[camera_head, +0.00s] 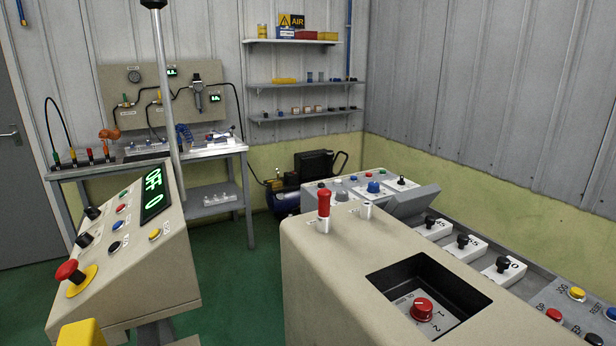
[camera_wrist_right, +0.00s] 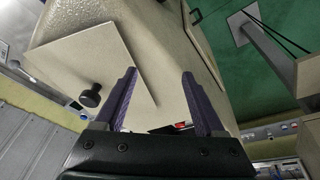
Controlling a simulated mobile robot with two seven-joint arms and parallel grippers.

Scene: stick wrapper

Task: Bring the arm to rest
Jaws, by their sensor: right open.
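My right gripper (camera_wrist_right: 159,73) shows in the right wrist view with its two purple fingers spread apart. Nothing is between the fingers. Beyond them is a beige plate (camera_wrist_right: 95,55) with a black knob (camera_wrist_right: 92,95) just left of the left finger. Whether the fingers touch the plate is hard to tell. Neither gripper shows in the head view, and my left gripper is in no view.
A beige machine (camera_head: 300,265) with a recessed red dial (camera_head: 421,310) fills the head view's lower right. A sloped control panel (camera_head: 140,270) with a red button (camera_head: 68,270) stands at left. Green floor (camera_head: 245,280) lies between them. A workbench (camera_head: 150,160) stands behind.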

